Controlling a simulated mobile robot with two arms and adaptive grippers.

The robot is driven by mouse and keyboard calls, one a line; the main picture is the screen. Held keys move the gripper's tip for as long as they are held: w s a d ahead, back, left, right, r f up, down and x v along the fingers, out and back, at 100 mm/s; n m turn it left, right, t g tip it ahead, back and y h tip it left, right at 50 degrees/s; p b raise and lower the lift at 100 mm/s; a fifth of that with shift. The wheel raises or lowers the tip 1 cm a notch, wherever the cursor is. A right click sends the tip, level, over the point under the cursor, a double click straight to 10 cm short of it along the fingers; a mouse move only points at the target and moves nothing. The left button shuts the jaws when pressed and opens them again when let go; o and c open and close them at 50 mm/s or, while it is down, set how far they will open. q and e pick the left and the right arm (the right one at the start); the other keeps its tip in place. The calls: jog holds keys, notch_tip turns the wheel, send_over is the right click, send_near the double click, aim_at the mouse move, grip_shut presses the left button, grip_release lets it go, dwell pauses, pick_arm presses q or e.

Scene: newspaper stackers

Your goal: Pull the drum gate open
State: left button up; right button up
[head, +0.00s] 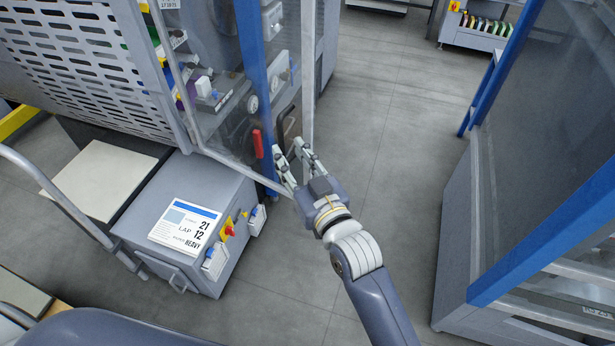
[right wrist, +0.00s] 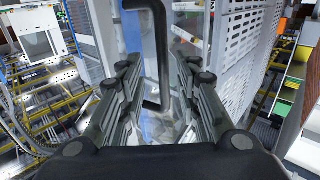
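The drum gate is a clear panel in a thin grey frame (head: 307,75), in front of the machine at the upper middle of the head view. A black bar handle (head: 289,124) sits near its right edge. I cannot tell whether the gate stands slightly ajar. My right gripper (head: 290,153) is open just below and in front of the handle. In the right wrist view, the handle (right wrist: 162,55) stands ahead, between the lines of my open fingers (right wrist: 157,72), with no clear contact visible. My left gripper is not in view.
A red lever (head: 257,143) is on the blue post (head: 253,75). A grey cabinet with a paper sheet (head: 185,226) stands at lower left, beside a cart rail (head: 60,195). A blue-framed machine (head: 540,250) stands at right. The grey floor (head: 385,130) between is clear.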

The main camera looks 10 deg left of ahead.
jog(key=v, duration=0.7)
jog(key=shift+s+d, duration=0.3)
